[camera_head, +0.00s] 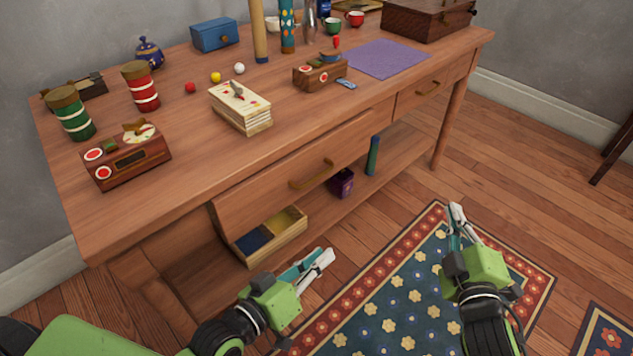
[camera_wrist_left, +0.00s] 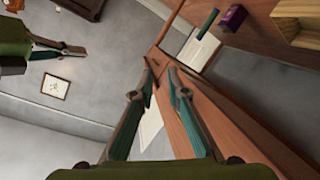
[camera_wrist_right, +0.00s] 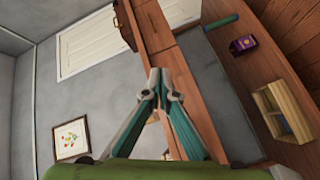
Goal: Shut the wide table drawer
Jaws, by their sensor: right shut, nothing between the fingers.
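The wide table drawer (camera_head: 270,190) is in the front of the wooden table, with a bar handle (camera_head: 312,175) at its middle. Its front seems to stand slightly proud at the left end, but I cannot tell how far. My left gripper (camera_head: 323,258) is open and empty, in front of and below the drawer, apart from it; its parted fingers show in the left wrist view (camera_wrist_left: 155,95). My right gripper (camera_head: 456,212) is shut and empty, above the rug to the right, away from the table; its fingertips meet in the right wrist view (camera_wrist_right: 162,85).
A narrower drawer (camera_head: 420,95) is to the right.

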